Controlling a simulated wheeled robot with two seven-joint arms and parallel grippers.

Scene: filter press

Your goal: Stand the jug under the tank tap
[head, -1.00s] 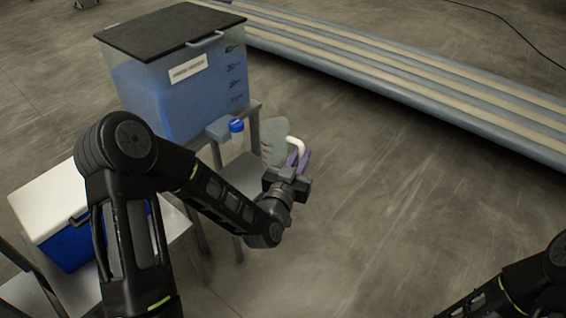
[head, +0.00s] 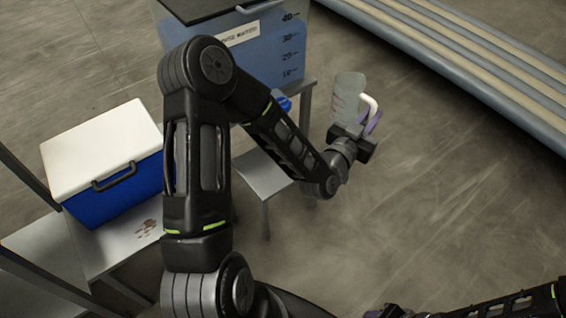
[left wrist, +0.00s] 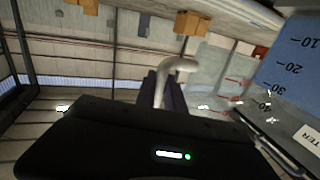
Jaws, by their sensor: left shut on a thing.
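The clear jug (head: 347,98) with red marks and a white handle is held up, roughly upright, right of the tank tap. My left gripper (head: 371,122) is shut on its handle, which also shows between the fingers in the left wrist view (left wrist: 180,68). The tank (head: 262,50) holds blue liquid and stands on a metal stand. Its blue tap (head: 283,103) is partly hidden behind my left forearm. A lower shelf (head: 265,178) lies below the tap, partly covered by my arm. My right arm shows at the bottom right; its gripper is too cut off to judge.
A blue cooler box with a white lid (head: 100,145) sits on a metal table (head: 110,250) at left, with brownish spots beside it. A long striped bench-like structure (head: 460,60) runs along the upper right. The floor right of the jug is clear.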

